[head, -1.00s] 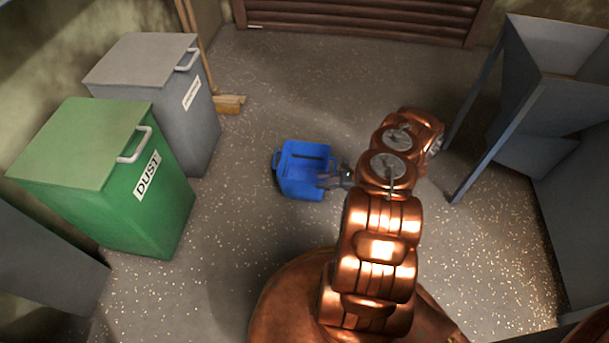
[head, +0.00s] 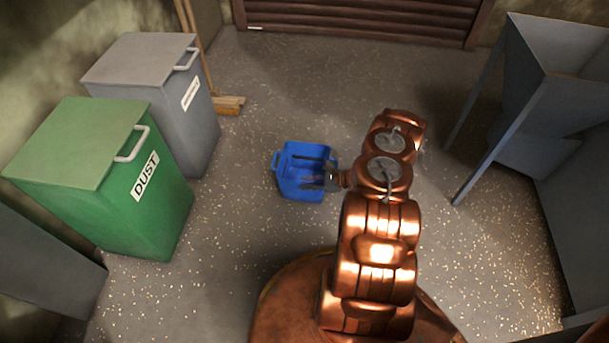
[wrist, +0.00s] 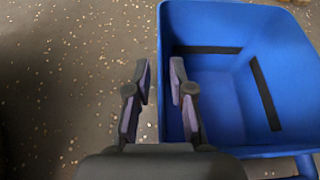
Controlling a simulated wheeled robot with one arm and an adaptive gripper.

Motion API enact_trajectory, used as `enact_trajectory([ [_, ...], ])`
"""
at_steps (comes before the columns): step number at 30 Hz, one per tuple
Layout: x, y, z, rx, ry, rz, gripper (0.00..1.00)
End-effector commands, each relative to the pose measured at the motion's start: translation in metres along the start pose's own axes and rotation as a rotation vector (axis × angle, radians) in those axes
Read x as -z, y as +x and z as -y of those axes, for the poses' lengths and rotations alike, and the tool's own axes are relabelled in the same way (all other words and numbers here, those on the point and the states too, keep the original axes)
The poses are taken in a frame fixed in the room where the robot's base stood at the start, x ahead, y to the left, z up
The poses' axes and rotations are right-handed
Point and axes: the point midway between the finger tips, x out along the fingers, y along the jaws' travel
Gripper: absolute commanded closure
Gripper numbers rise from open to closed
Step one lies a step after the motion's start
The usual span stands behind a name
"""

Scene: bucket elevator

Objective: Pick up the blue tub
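The blue tub (head: 290,183) stands upright on the floor, open at the top, with a handle at its left side in the head view. It fills the right of the wrist view (wrist: 285,60), where two dark strips show on its inside. My gripper (wrist: 160,80) is open, its two fingers apart. In the wrist view the tub's near wall edge lies between the fingers, with the right finger over the inside and the left finger over the floor. I cannot tell how deep they reach. In the head view my gripper (head: 322,182) is at the tub's right side.
A green DUST bin (head: 125,190) and a grey bin (head: 175,100) stand on the left. A broom (head: 228,104) leans behind them. A grey metal hopper on legs (head: 540,110) stands at the right. A brown slatted shutter (head: 365,18) is at the back. The floor around the tub is clear.

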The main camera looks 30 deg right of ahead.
Motion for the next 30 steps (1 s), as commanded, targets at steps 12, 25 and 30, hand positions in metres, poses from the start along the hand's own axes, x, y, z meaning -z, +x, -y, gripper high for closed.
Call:
enact_trajectory([
  [12, 0.0002, -0.0001, -0.0002, 0.0, 0.0, 0.0, 1.0],
  [25, 0.0, -0.0002, -0.0002, 0.0, 0.0, 0.0, 1.0],
  [30, -0.0002, -0.0003, -0.0001, 0.0, 0.0, 0.0, 1.0],
])
